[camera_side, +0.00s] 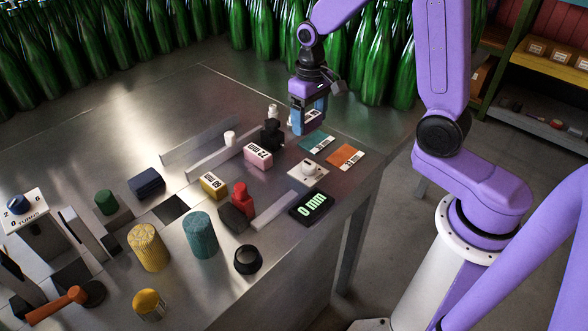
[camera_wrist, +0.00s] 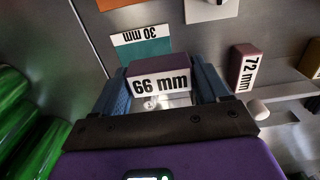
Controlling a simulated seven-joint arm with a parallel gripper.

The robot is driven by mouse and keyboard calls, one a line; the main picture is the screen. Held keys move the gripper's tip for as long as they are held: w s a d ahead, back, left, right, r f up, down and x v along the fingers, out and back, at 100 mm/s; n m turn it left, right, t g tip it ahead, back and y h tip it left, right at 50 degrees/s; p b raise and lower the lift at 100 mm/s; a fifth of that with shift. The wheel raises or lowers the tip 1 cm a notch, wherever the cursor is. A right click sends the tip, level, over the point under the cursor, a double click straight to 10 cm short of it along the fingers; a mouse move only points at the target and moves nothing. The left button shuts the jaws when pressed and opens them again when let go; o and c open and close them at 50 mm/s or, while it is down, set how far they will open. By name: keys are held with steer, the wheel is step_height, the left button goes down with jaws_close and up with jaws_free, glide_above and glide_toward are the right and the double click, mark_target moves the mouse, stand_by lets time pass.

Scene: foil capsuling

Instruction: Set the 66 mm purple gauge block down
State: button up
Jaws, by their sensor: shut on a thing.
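The purple 66 mm gauge block (camera_wrist: 160,68) sits between the two blue fingers of my gripper (camera_wrist: 160,92) in the wrist view, its white label facing the camera. My gripper (camera_side: 308,120) is shut on it. In the side view the gripper points down near the far right of the metal table (camera_side: 225,95), behind the teal 30 mm card (camera_side: 317,140); the fingers largely hide the block there. The card (camera_wrist: 142,42) lies just beyond the block in the wrist view. I cannot tell whether the block touches the table.
A pink 72 mm block (camera_side: 259,157) and a yellow block (camera_side: 214,187) stand along a metal rail. A black fixture (camera_side: 271,136) is close left of my gripper. An orange card (camera_side: 345,156), a white plate (camera_side: 309,174) and a 0 mm display (camera_side: 312,206) lie nearer the front. Green bottles (camera_side: 250,30) crowd behind.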

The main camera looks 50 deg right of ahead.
steer(key=s+a+r+m, duration=0.3)
steer(key=s+a+m, duration=0.1)
steer(key=a+m, duration=0.3)
steer(key=s+a+r+m, duration=0.4)
steer(key=a+m, duration=0.2)
steer(key=m, duration=0.5)
steer(key=shift+a+r, duration=0.2)
steer(key=shift+a, duration=0.2)
glide_toward(238, 176)
steer(key=shift+s+d+f, duration=0.3)
steer(key=shift+s+f, duration=0.45)
steer(key=shift+s, duration=0.05)
steer(key=shift+w+a+f, duration=0.25)
steer(key=shift+w+f, duration=0.25)
steer(key=shift+f, duration=0.1)
steer(key=shift+w+a+f, duration=0.1)
steer(key=shift+w+f, duration=0.05)
steer(key=shift+f, duration=0.75)
steer(key=shift+w+f, duration=0.15)
steer(key=shift+f, duration=0.7)
steer(key=shift+f, duration=0.2)
